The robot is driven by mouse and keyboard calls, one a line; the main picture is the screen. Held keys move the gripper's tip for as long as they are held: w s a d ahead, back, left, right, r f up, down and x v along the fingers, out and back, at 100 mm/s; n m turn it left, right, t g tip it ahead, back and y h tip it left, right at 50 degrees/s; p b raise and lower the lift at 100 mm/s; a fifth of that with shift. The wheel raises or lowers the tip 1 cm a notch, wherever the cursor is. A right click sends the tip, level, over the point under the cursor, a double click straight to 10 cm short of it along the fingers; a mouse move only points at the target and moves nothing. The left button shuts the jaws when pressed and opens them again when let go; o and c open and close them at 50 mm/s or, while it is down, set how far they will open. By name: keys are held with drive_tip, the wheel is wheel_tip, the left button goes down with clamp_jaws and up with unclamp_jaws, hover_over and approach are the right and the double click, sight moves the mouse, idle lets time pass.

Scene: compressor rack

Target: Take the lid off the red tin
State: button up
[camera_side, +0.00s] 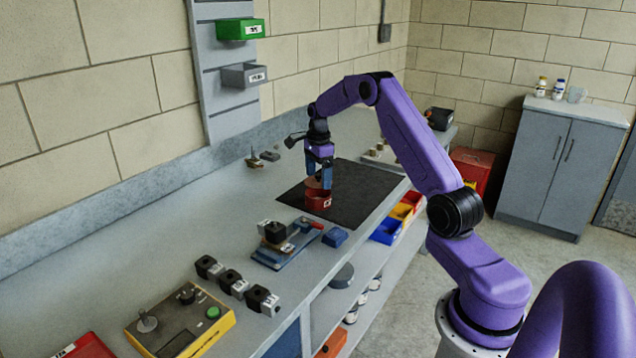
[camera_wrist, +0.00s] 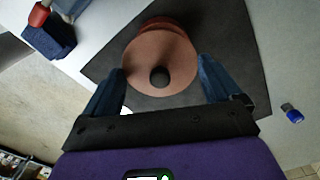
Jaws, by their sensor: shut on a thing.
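The red tin (camera_side: 318,201) stands on a dark mat (camera_side: 352,207) on the bench and carries a small white label. Its lid (camera_side: 313,183) is a reddish-brown disc, seen just above the tin. In the wrist view the lid (camera_wrist: 150,55) shows a dark round knob at its middle, and part of the tin (camera_wrist: 168,24) shows beyond its far edge. My gripper (camera_side: 319,180) points down over the tin, its blue fingers on opposite sides of the lid, shut on it. Whether the lid is fully clear of the tin's rim is hard to tell.
A blue fixture (camera_side: 285,247) and a blue block (camera_side: 335,237) lie on the bench in front of the mat. Several dark blocks and a yellow control box (camera_side: 181,322) stand nearer. Coloured bins (camera_side: 388,231) sit along the bench's right side. The mat around the tin is clear.

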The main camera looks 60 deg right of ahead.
drive_tip(key=s+a+r, duration=0.6)
drive_tip(key=s+r, duration=0.3)
drive_tip(key=s, duration=0.3)
drive_tip(key=s+f, duration=0.4)
drive_tip(key=s, duration=0.7)
hover_over(355, 214)
drive_tip(key=shift+n, duration=0.3)
drive_tip(key=f, duration=0.8)
drive_tip(key=shift+s+a+f, duration=0.1)
drive_tip(key=shift+s+f, duration=0.1)
drive_tip(key=shift+f, duration=0.15)
drive_tip(key=shift+w+d+f, duration=0.2)
drive_tip(key=shift+w+f, duration=0.05)
drive_tip(key=shift+f, duration=1.65)
drive_tip(key=shift+f, duration=0.15)
